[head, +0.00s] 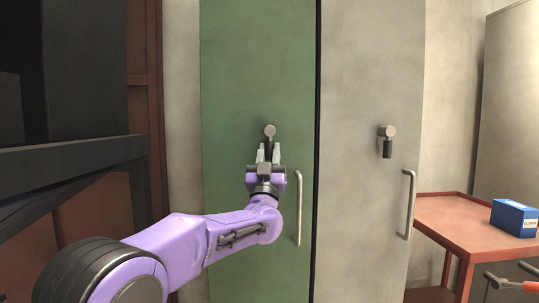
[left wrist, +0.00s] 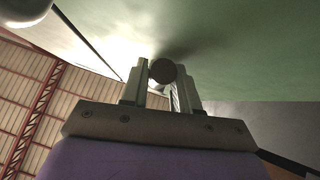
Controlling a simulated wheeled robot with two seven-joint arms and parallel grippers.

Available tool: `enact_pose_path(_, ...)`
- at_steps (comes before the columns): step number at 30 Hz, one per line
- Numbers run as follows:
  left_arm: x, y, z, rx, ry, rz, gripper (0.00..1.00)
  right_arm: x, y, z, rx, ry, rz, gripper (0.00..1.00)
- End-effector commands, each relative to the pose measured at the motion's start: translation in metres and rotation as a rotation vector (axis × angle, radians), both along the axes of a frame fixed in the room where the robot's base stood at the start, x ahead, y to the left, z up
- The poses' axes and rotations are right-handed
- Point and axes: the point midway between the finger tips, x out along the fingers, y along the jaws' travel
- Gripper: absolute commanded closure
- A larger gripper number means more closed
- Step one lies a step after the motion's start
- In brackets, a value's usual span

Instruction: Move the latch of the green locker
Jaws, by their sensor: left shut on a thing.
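The green locker (head: 235,80) stands upright in the middle of the head view, with a vertical bar handle (head: 298,208) on its right side. Its latch (head: 269,131) is a grey round hub with a dark grip hanging down from it. My left gripper (head: 268,153) is at the latch and shut on its grip, which is mostly hidden between the fingers. In the left wrist view the round dark end of the latch grip (left wrist: 163,71) sits between the two fingers (left wrist: 160,88). The green door surface (left wrist: 230,50) is close above. My right gripper is not in view.
A grey locker (head: 365,70) with its own latch (head: 387,140) and bar handle (head: 408,205) adjoins on the right. A red table (head: 455,222) with a blue box (head: 514,218) stands further right. A dark frame (head: 70,155) is at the left.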

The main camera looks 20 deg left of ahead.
Motion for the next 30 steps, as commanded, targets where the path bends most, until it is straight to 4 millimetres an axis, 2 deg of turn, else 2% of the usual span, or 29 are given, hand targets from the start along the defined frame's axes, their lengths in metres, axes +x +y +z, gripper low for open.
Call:
enact_pose_path(2,0.0,-0.001,0.001,0.0,-0.002,-0.002,1.0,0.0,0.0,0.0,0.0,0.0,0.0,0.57)
enact_pose_path(3,0.0,-0.001,0.001,0.0,-0.002,-0.002,0.6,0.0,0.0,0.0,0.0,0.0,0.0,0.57)
enact_pose_path(4,0.0,-0.001,0.001,0.0,-0.002,-0.002,0.51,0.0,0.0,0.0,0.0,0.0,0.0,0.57)
enact_pose_path(12,0.0,0.0,0.0,0.001,-0.001,-0.001,0.49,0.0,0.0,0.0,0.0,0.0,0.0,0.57)
enact_pose_path(15,-0.005,-0.002,-0.005,0.002,0.0,-0.002,0.49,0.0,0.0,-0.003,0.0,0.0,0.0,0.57)
enact_pose_path(24,-0.05,-0.01,-0.053,0.005,0.001,-0.002,0.49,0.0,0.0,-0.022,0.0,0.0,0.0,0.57)
enact_pose_path(30,-0.07,-0.013,-0.073,0.002,0.0,-0.002,0.49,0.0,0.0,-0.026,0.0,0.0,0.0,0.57)
